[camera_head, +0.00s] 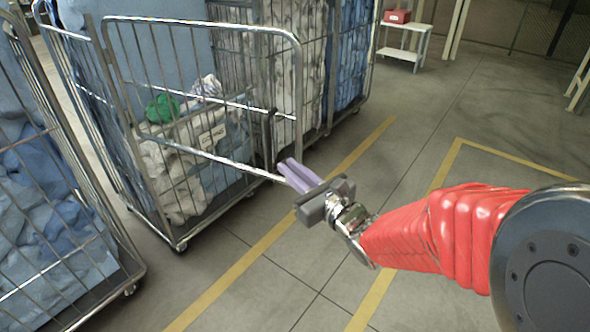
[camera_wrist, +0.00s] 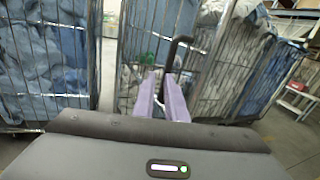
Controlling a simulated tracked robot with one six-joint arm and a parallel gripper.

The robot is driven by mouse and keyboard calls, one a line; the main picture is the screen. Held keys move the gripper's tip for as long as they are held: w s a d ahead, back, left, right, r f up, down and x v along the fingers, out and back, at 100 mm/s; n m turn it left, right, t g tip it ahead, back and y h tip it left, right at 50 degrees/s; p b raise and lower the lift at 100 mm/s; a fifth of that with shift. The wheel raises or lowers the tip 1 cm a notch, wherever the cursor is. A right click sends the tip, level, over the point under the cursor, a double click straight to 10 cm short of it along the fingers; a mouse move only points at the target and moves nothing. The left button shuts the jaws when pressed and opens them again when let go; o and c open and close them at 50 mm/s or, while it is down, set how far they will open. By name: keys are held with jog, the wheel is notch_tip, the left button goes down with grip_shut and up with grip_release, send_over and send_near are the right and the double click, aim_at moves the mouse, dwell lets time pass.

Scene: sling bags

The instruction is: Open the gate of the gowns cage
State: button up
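The gowns cage (camera_head: 166,222) is a wire roll cage holding pale and blue cloth, with a green bundle on top. Its gate (camera_head: 215,165) is a metal wire frame whose lower bar slants toward me, seemingly out of line with the cage base. A dark hooked handle (camera_head: 271,135) is at the gate's right edge and also shows in the wrist view (camera_wrist: 174,52). Contact cannot be told.
Another cage (camera_head: 60,240) with blue cloth stands close at left. More cages (camera_head: 345,60) with white and blue cloth stand behind. A white shelf table (camera_head: 405,45) carries a red box (camera_head: 397,16). The yellow-lined floor (camera_head: 480,110) at right is clear.

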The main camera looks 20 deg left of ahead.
jog(key=s+r+n+g, duration=0.1)
jog(key=s+n, duration=0.1)
jog(key=s+r+n+g, duration=0.1)
jog(key=s+n+g, duration=0.1)
jog(key=s+n, duration=0.1)
jog(key=s+d+r+n+g, duration=0.1)
jog(key=s+n+g, duration=0.1)
jog(key=s+n, duration=0.1)
jog(key=shift+s+r+y, duration=0.1)
jog(key=shift+s+y, duration=0.05)
jog(key=shift+y, duration=0.25)
grip_shut()
jog(key=s+d+f+n+g+h, duration=0.2)
jog(key=s+d+n+g+h, duration=0.15)
jog(key=s+d+n, duration=0.4)
jog(key=s+d+f+n+t+h, duration=0.1)
jog(key=s+d+n+h, duration=0.2)
jog(key=d, duration=1)
jog(key=s+d+f+n+t+h, duration=0.1)
jog(key=s+d+n+t+h, duration=0.1)
jog(key=d+n+h, duration=0.4)
jog(key=s+d+h, duration=0.1)
jog(key=d+h, duration=0.2)
jog(key=d, duration=0.4)
jog(key=shift+d+f, duration=0.15)
jog(key=shift+f, duration=0.1)
jog(key=shift+t, duration=0.25)
